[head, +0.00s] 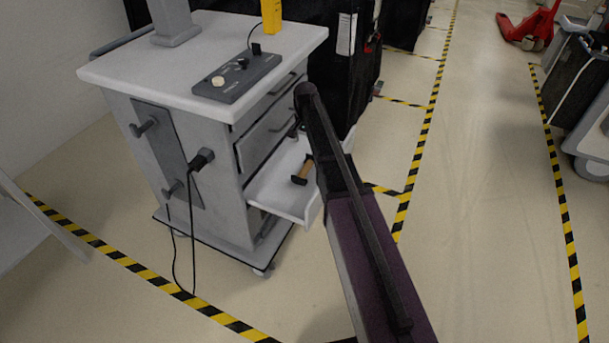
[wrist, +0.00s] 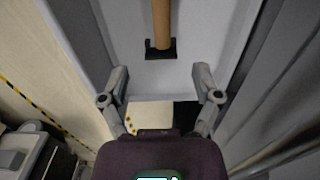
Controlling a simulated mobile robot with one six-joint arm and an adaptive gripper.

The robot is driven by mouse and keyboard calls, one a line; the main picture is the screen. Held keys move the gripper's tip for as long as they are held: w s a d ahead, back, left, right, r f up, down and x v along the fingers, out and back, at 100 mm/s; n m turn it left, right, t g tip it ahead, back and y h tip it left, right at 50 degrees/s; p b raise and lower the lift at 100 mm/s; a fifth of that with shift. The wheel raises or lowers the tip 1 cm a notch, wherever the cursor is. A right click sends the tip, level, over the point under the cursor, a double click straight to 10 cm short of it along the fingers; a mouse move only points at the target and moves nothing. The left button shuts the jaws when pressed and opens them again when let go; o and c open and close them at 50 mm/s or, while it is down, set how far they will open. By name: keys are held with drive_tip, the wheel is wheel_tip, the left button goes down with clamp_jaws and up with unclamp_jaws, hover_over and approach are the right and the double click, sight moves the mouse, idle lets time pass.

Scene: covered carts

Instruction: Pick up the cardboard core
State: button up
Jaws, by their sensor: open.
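The cardboard core (wrist: 161,22) is a brown cylinder with a black piece at its near end. In the wrist view it is at the top centre, and its far end is cut off by the frame. In the head view the cardboard core (head: 304,169) lies in the open drawer (head: 270,192) of the grey cart, close beside my arm. My gripper (wrist: 160,74) is open and empty in the wrist view. Its fingers are spread, below the near end of the core in the picture and apart from it. In the head view my arm hides most of the gripper.
The grey cart (head: 190,75) has a control box (head: 236,79) and a yellow object (head: 271,15) on top. A cable (head: 174,245) hangs at its side. A black covered cart (head: 342,75) stands behind. The aisle floor (head: 480,200) at right is clear.

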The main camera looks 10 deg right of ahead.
idle(0.3)
drive_tip(key=b, duration=0.9)
hover_over(305, 168)
wheel_tip(305, 168, down, 9)
drive_tip(key=shift+s+r, duration=0.1)
drive_tip(key=shift+r, duration=0.1)
drive_tip(key=shift+f, duration=0.1)
drive_tip(key=shift+f+b, duration=2.4)
drive_tip(key=shift+f, duration=0.1)
drive_tip(key=c, duration=0.8)
